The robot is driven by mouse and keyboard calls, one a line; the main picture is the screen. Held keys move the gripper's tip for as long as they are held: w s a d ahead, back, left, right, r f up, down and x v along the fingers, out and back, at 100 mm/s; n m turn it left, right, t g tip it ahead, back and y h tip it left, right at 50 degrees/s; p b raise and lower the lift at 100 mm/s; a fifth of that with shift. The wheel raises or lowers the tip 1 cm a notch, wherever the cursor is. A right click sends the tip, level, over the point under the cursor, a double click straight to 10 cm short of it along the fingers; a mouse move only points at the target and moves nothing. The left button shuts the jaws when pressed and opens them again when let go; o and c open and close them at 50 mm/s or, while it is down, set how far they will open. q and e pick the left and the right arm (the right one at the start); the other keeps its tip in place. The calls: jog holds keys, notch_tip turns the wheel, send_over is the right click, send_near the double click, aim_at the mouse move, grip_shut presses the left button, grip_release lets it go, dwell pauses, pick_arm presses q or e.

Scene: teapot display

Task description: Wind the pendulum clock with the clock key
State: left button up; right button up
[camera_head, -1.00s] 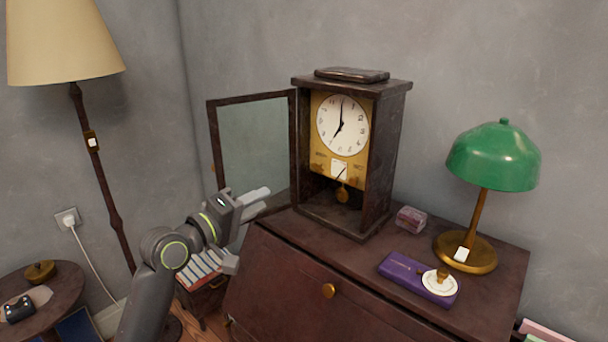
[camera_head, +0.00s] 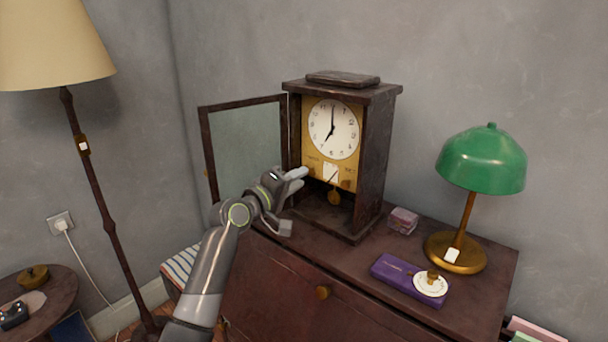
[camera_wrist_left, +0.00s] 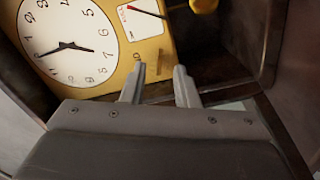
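The pendulum clock (camera_head: 375,160) stands upright on the dark cabinet. Its glazed door (camera_head: 245,150) is swung open to the left. The white dial (camera_head: 333,129) and brass plate (camera_wrist_left: 160,50) are exposed, with the pendulum bob (camera_head: 334,196) below. My left gripper (camera_head: 300,202) is just in front of the clock's open left side. In the left wrist view its two fingers (camera_wrist_left: 160,72) are apart, pointing at the lower plate. A small brownish mark or stub (camera_wrist_left: 163,60) shows beyond their gap; I cannot tell what it is. I cannot make out the clock key. The right gripper is out of view.
A green lamp (camera_head: 484,160) stands at the cabinet's right. A purple box (camera_head: 390,269) carries a white dish (camera_head: 430,287) with a small brass object. A small pink box (camera_head: 403,219) sits beside the clock. A floor lamp (camera_head: 95,190) and round side table (camera_head: 62,287) are at left.

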aim_at(311, 170)
pick_arm(q)
jog(key=shift+x, duration=1.45)
grip_shut()
